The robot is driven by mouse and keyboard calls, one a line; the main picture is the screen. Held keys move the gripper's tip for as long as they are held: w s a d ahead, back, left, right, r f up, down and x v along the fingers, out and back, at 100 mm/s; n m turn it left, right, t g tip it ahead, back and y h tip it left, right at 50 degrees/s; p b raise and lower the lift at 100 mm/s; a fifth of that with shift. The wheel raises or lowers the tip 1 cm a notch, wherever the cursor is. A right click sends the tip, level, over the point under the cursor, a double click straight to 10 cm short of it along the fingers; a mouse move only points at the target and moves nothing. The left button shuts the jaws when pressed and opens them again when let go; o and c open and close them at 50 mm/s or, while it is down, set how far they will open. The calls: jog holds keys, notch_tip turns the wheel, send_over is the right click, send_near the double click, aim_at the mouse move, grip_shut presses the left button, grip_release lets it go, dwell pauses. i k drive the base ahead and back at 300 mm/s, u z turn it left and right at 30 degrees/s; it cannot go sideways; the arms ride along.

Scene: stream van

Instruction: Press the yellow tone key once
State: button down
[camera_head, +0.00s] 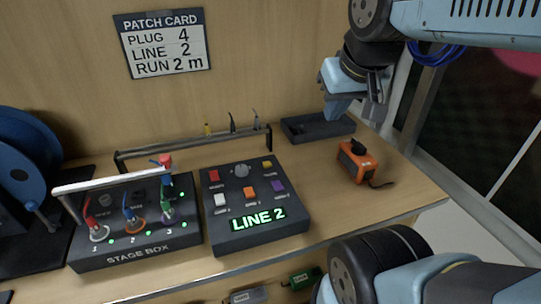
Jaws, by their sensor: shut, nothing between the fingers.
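The dark console (270,230) stands in the middle of the bench, with a green lit "LINE 2" display. The yellow key (267,164) is a small button at its top right; its label is too small to read. My gripper (337,112) is shut and empty, in the upper right, pointing down. It appears above and to the right of the yellow key, apart from it.
The stage box (140,258) with coloured plugs and a white handle bar stands left of the console. A dark rail (190,148) runs behind. A black tray (318,128) and an orange device (356,160) lie to the right. A patch card (165,43) hangs on the wall.

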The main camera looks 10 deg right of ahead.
aim_at(266, 165)
jog(key=z, duration=1)
jog(key=k, duration=1.6)
jog(key=u, duration=1.05)
jog(key=i, duration=1)
jog(key=u, duration=0.05)
